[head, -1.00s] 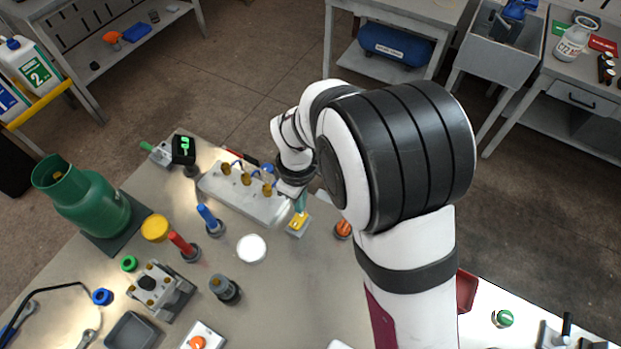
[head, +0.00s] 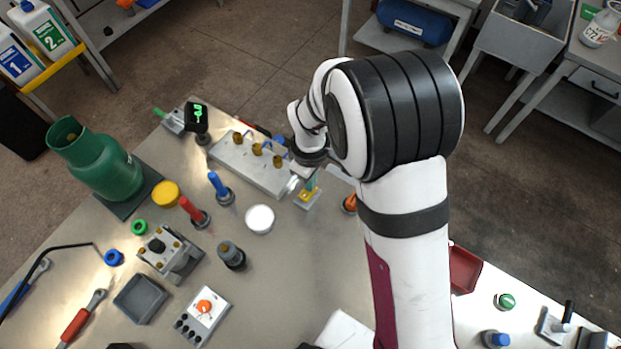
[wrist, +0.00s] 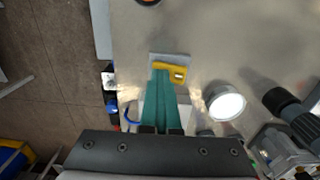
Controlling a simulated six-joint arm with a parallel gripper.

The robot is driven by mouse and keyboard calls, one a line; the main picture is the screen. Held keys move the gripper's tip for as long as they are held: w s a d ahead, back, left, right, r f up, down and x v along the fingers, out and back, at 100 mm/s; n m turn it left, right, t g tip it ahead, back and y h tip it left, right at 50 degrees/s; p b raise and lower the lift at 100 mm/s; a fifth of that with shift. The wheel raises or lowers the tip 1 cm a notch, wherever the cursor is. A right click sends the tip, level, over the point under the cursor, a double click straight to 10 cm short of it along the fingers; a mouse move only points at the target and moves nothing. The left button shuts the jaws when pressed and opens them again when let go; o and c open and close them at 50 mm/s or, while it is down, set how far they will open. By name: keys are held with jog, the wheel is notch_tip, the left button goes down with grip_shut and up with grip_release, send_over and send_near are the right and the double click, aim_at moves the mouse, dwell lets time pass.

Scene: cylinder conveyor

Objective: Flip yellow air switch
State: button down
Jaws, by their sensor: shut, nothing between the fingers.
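The yellow air switch (head: 308,194) sits on a small grey base plate on the metal table, right of the manifold block. In the wrist view the yellow switch lever (wrist: 171,71) lies just beyond my fingertips. My gripper (head: 312,186) has teal fingers, which show shut together with nothing between them in the wrist view (wrist: 160,76). The fingertips are over or against the left part of the lever. I cannot tell whether they touch it. The arm hides part of the area behind the switch.
A metal manifold block (head: 252,165) with brass fittings stands left of the switch. A white round disc (head: 260,219) lies nearer the front. An orange knob (head: 350,204) is close on the right. A blue-handled post (head: 221,188) and red-handled post (head: 194,211) stand further left.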

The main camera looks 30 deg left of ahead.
jog(key=shift+s, duration=0.85)
jog(key=shift+r, duration=0.1)
notch_tip(320, 180, up, 14)
send_near(307, 194)
jog(key=f, duration=0.2)
jog(key=w+f, duration=0.1)
jog(key=f, duration=0.4)
jog(key=shift+w+a, duration=0.15)
jog(key=shift+w, duration=0.2)
dwell(0.3)
